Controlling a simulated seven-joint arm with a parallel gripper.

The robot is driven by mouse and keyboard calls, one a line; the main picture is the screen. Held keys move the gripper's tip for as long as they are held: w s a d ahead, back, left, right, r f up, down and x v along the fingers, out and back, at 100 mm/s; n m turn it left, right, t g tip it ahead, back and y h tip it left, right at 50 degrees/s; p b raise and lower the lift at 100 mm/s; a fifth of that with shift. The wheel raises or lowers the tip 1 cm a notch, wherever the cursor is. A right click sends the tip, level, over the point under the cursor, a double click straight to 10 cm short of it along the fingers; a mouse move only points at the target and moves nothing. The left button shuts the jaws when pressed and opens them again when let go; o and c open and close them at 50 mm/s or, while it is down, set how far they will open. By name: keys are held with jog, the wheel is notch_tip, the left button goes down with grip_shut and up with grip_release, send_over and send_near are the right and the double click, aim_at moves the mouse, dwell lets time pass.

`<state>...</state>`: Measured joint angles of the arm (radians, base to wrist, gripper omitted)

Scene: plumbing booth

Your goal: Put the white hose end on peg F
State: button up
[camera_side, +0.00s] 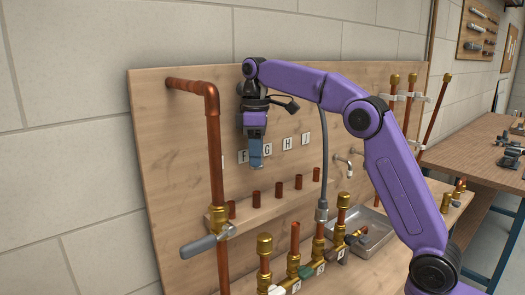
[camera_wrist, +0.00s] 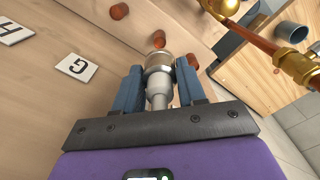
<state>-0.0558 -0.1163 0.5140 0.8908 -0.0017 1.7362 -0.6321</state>
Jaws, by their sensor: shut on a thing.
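In the wrist view my gripper (camera_wrist: 159,84) is shut on a pale hose end (camera_wrist: 157,80) with a metallic collar, held between the blue fingers. In the side view my gripper (camera_side: 256,158) points down in front of the label row, above the peg shelf; the hose end is hard to make out there. Peg F (camera_side: 256,199) looks to be the second copper stub from the left, under the gripper and apart from it. Its label (camera_side: 243,156) is partly hidden. In the wrist view the collar and fingers cover part of the peg row.
Several other copper pegs (camera_side: 278,189) stand along the wooden shelf (camera_side: 272,208). A tall copper pipe (camera_side: 215,150) rises left of the gripper. A grey hose (camera_side: 325,150) hangs to the right. Brass valves (camera_side: 264,246) stand in front, with a metal tray (camera_side: 375,232) at right.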

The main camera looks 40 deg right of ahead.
send_over(257, 193)
jog(key=shift+w+f, duration=0.1)
jog(key=shift+f, duration=2.8)
jog(key=shift+f, duration=2.4)
jog(key=o, duration=1.1)
jog(key=shift+o, duration=0.2)
jog(key=shift+r, duration=0.1)
notch_tip(257, 193, up, 12)
jog(key=shift+f, duration=0.1)
jog(key=shift+a, duration=0.1)
